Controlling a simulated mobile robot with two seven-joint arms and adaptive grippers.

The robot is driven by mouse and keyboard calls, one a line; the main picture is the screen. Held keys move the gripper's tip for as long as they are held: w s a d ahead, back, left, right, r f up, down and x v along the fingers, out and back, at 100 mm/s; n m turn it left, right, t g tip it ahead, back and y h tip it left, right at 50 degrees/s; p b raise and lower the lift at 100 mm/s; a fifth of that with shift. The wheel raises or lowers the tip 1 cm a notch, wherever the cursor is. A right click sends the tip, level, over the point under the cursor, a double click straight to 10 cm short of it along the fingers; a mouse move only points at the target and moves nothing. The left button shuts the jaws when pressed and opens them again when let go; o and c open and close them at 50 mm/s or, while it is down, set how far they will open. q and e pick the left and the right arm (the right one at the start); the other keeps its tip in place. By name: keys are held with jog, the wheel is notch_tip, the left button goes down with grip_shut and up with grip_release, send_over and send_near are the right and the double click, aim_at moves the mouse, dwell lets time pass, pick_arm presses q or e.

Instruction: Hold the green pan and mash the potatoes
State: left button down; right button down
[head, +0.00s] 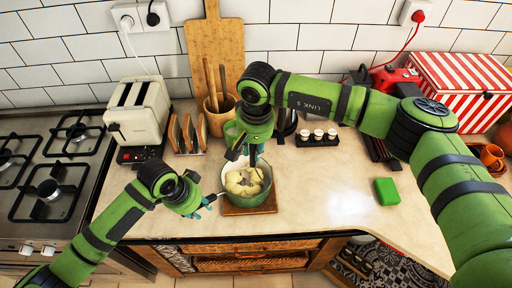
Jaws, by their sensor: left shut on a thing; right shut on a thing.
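The green pan (246,201) stands on a small wooden board (262,208) on the counter, with pale yellow potatoes (238,187) in it. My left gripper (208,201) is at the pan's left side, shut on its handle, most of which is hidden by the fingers. My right gripper (250,157) points down just above the back of the pan. It is shut on a tool, seemingly the masher, but the arm and fingers hide nearly all of it. I cannot tell whether the tool touches the potatoes.
Behind the pan stand a utensil pot (219,114), toast rack (186,135) and toaster (138,112). The gas stove (55,180) is left. A spice rack (317,138) and green sponge (386,191) are right. The counter between pan and sponge is clear.

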jog(key=shift+w+a+f, duration=0.15)
jog(key=shift+w+a, duration=0.65)
jog(key=shift+s+d, duration=0.15)
jog(key=shift+s, duration=0.85)
jog(key=shift+s+d, duration=0.15)
jog(key=shift+s, duration=0.8)
jog(key=shift+w+d+r, duration=0.2)
jog(key=shift+w+d, duration=0.7)
jog(key=shift+w, duration=0.25)
jog(key=shift+a, duration=0.15)
